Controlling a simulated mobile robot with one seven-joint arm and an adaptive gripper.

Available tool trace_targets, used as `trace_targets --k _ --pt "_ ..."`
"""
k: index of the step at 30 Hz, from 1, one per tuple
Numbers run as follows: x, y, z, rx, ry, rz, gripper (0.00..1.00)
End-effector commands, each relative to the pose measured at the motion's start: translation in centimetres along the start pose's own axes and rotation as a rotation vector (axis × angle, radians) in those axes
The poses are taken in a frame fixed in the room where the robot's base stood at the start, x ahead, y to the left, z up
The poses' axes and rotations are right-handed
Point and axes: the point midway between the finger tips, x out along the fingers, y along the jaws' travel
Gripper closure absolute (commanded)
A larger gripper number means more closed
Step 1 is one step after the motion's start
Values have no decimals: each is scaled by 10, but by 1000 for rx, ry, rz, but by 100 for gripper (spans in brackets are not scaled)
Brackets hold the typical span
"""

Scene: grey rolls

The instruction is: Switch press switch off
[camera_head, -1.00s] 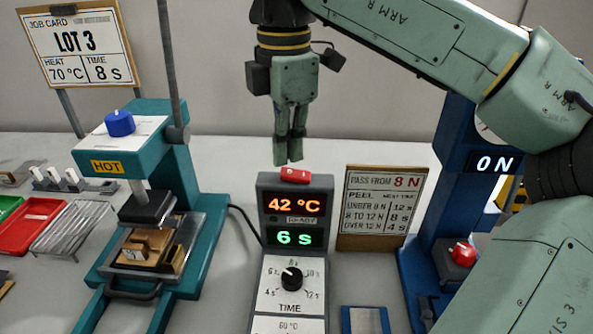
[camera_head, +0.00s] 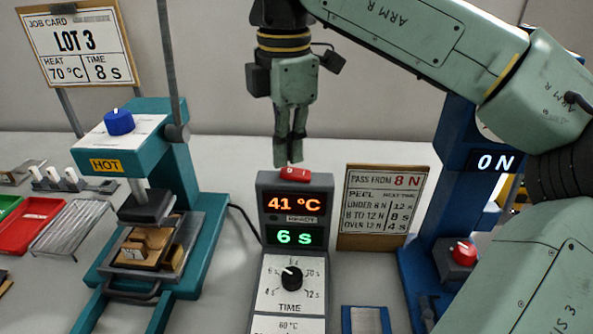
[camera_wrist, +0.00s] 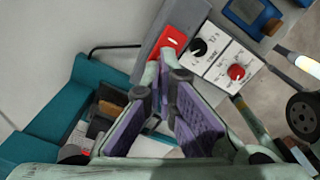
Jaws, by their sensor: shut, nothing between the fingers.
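The press switch (camera_head: 295,175) is a red rocker on the top of the grey control box (camera_head: 263,215). It also shows red with a white mark in the wrist view (camera_wrist: 174,41). My gripper (camera_head: 289,163) is shut and empty, pointing down, with its fingertips just above or at the switch; I cannot tell whether they touch it. In the wrist view the fingertips (camera_wrist: 160,66) meet close beside the switch. The box's displays read 41 °C and 6 s. I cannot tell which way the rocker is tipped.
The teal press (camera_head: 190,215) with a HOT label stands left of the box. A peel notice (camera_head: 385,205) and a blue tester (camera_head: 417,262) reading 0 N, with a red button (camera_head: 463,253), stand to the right. A red tray (camera_head: 38,226) lies far left.

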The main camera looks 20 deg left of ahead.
Motion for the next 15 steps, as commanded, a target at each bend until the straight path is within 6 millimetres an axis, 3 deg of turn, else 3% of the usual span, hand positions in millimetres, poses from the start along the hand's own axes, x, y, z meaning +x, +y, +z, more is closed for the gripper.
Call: trace_targets --k 15 --pt "8 0 0 0 0 0 100"
